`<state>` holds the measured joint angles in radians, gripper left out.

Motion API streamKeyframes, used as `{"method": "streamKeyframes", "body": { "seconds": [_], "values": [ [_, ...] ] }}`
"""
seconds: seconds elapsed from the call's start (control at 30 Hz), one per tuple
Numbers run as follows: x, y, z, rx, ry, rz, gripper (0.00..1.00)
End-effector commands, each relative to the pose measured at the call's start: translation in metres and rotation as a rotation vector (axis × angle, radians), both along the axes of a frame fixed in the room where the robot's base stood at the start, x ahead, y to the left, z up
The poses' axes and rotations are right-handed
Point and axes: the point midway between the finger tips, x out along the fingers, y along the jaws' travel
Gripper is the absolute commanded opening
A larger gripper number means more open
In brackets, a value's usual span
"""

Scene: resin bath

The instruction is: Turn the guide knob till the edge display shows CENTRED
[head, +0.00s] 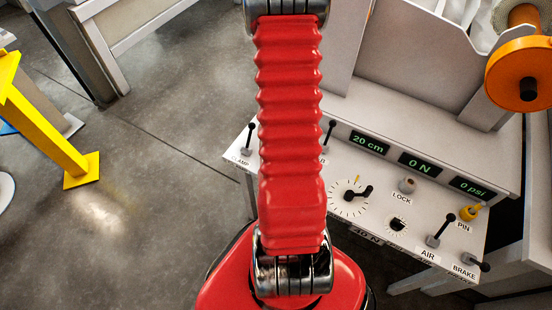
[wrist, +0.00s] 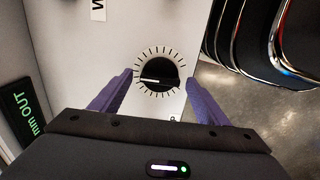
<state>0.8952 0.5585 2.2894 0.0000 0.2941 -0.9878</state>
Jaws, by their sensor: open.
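In the wrist view, a round black knob (wrist: 158,75) with a pale pointer line sits on a white panel inside a ring of tick marks. The pointer lies roughly level across the picture. My gripper (wrist: 160,80) has its two purple fingers open, one on each side of the knob; I cannot tell whether either touches it. The knob's own label is not readable. A dark display (wrist: 25,112) at the left edge reads "mm OUT" in green, turned sideways; any number is cut off. My gripper does not show in the head view, where my red arm fills the middle.
The head view shows a control panel (head: 325,175) with displays reading 20 cm, 0 N and 0 psi, a black dial (head: 351,196) and several levers. An orange spool (head: 518,75) is at right, a yellow post (head: 50,135) at left. Curved black-and-chrome shapes (wrist: 265,35) stand right of the knob.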

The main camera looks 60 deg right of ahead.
Motion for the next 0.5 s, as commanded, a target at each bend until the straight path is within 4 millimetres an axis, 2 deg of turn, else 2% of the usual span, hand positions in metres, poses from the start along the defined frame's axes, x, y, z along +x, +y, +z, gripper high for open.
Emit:
{"method": "streamKeyframes", "body": {
  "seconds": [0.07,0.5],
  "values": [
    [0.0001,-0.0001,0.0002,0.0,0.0,0.0,0.68],
    [0.0001,-0.0003,0.0004,-0.001,0.0,0.0,0.37]
  ]
}}
